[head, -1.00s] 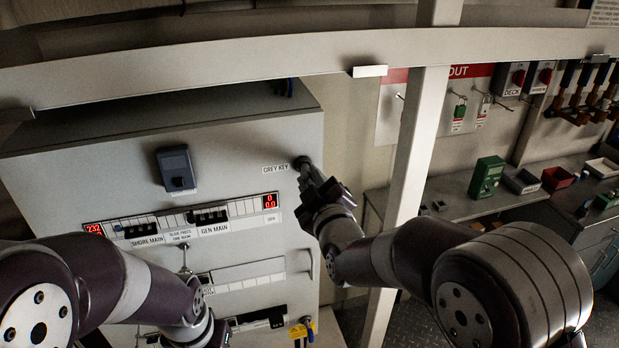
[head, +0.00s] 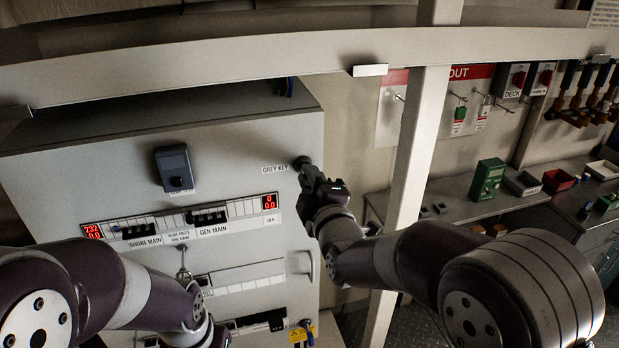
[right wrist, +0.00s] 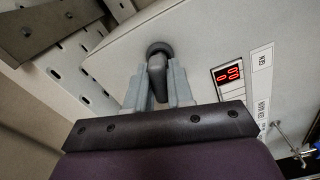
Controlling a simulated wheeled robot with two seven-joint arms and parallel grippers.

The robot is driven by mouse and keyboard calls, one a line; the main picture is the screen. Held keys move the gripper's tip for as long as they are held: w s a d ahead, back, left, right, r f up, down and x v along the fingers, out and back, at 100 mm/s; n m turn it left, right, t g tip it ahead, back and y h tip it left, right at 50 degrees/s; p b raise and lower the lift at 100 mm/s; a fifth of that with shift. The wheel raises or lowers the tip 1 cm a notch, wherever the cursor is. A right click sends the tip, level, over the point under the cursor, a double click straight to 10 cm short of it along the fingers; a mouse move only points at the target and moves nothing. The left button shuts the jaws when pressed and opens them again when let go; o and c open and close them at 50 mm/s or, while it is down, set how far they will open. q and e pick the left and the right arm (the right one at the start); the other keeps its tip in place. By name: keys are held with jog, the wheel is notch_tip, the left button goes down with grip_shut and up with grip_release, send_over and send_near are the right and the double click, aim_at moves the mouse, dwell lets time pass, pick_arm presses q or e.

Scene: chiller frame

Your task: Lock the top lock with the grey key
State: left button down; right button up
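The top lock (head: 302,162) is a round black lock at the upper right of the grey panel's front, beside the "GREY KEY" label. It also shows in the right wrist view (right wrist: 159,50). The grey key (right wrist: 157,74) sticks out of this lock, between the two fingers. My right gripper (right wrist: 158,92) is at the lock and appears shut on the key; the exact finger contact is hard to see. In the head view my right gripper (head: 310,176) hides most of the key. My left arm shows at lower left, but its fingers are not visible.
The grey panel (head: 110,185) carries red displays, breaker rows and a dark box (head: 175,168). A pale upright post (head: 415,150) stands right of my right gripper, and a pale beam crosses above. A workbench with a green box (head: 487,180) lies at the right.

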jog(key=shift+n, duration=3.1)
grip_shut()
jog(key=shift+f+m+b, duration=0.1)
jog(key=shift+m+b, duration=0.85)
jog(key=shift+m, duration=0.05)
jog(key=shift+m+b, duration=0.3)
jog(key=shift+m, duration=0.3)
jog(key=shift+s+d, duration=0.1)
jog(key=shift+s, duration=0.2)
jog(key=shift+w, duration=0.25)
jog(key=o, duration=1)
grip_release()
